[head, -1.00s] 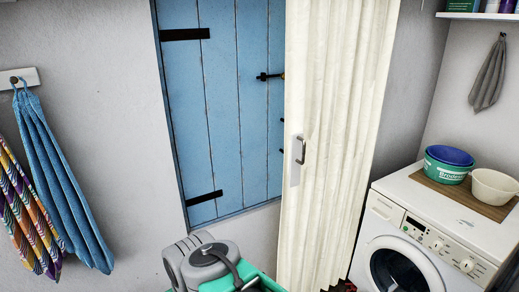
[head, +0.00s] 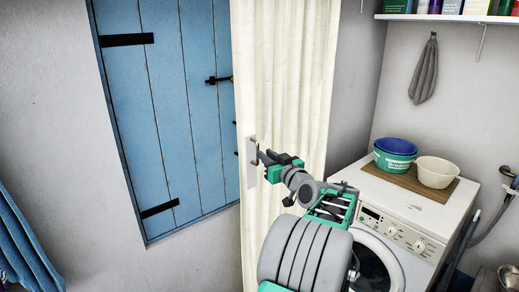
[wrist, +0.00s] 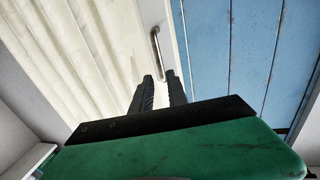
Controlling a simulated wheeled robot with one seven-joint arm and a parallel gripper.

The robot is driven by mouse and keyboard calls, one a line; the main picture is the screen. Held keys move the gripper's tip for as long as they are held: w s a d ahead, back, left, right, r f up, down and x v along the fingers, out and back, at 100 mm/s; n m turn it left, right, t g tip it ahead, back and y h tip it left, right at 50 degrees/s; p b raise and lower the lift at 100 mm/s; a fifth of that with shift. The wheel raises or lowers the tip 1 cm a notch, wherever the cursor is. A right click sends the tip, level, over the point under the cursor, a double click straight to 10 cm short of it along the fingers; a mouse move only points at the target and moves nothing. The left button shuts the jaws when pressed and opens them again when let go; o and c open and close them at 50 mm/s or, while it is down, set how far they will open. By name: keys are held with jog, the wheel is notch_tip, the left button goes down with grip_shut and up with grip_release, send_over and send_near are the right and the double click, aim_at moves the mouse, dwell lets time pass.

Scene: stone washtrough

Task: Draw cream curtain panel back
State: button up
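The cream curtain panel (head: 290,100) hangs in pleats over the right part of the blue plank door. A pale plate with a metal bar handle (head: 257,155) is on its left edge. In the wrist view the handle (wrist: 156,48) runs down toward my fingertips. My gripper (head: 262,156) is at the handle in the head view. In the wrist view its two dark fingers (wrist: 160,77) stand a little apart, with the handle's lower end showing between or just beyond the tips. I cannot tell whether they touch it. My arm hides the curtain's lower right part.
The blue door (head: 165,110) has black hinges and a latch. A washing machine (head: 405,215) stands right of the curtain, with bowls (head: 437,172) on a wooden board. A grey cloth (head: 424,72) hangs under a shelf (head: 450,17). A blue towel (head: 25,240) hangs at left.

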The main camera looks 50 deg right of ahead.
aim_at(258, 164)
jog(key=p+x, duration=0.1)
jog(key=x, duration=0.5)
jog(key=shift+w+p, duration=0.1)
jog(key=shift+p, duration=0.25)
jog(key=shift+c, duration=0.6)
grip_shut()
dwell(0.3)
